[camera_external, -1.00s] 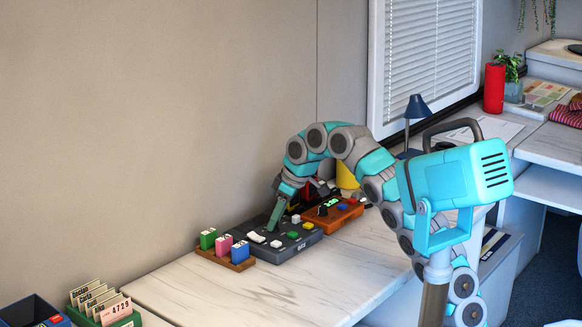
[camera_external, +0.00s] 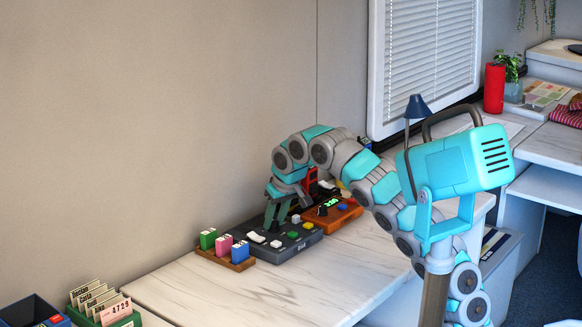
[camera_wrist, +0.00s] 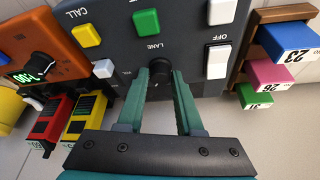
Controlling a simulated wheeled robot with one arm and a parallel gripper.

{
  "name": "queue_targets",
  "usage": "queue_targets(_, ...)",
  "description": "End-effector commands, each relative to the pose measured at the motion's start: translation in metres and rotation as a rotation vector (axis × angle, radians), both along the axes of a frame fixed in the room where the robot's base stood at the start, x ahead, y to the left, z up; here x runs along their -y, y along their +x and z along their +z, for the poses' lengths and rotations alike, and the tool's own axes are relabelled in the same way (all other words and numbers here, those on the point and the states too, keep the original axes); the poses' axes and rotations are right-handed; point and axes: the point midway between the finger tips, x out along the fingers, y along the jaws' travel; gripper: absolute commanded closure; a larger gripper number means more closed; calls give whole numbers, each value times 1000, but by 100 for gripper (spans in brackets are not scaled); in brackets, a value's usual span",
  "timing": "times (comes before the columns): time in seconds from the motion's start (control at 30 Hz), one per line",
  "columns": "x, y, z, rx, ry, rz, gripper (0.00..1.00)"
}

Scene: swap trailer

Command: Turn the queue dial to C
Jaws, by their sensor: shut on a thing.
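The dark grey control box (camera_external: 300,247) stands on the worktop by the wall. In the wrist view, the control box (camera_wrist: 117,18) carries a black dial (camera_wrist: 159,66) below the word LANE. My gripper (camera_wrist: 160,75) points at this panel with its green fingers shut on the dial, one on each side. The fingertips partly hide the dial, and I cannot read its pointer or any letters around it. In the external view my gripper (camera_external: 276,222) reaches down onto the back of the box, and the dial is hidden there.
An orange box (camera_external: 345,213) with a green display and its own knob stands right beside the control box. A wooden rack (camera_external: 236,265) with green, pink and blue tags stands left. White switches (camera_wrist: 219,62) flank the dial. The front worktop is clear.

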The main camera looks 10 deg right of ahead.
Motion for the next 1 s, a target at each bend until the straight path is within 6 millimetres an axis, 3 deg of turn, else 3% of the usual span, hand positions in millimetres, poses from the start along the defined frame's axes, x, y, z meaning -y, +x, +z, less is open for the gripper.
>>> queue_targets(0.53, -1, 0, 2, 3, 4, -31, 100)
queue_targets(0.57, -1, 0, 2, 3, 3, -30, 64)
queue_targets(0.8, 0, 0, 1, 2, 1, -30, 37)
queue_targets(1.0, 0, 0, 0, 1, 1, -30, 35)
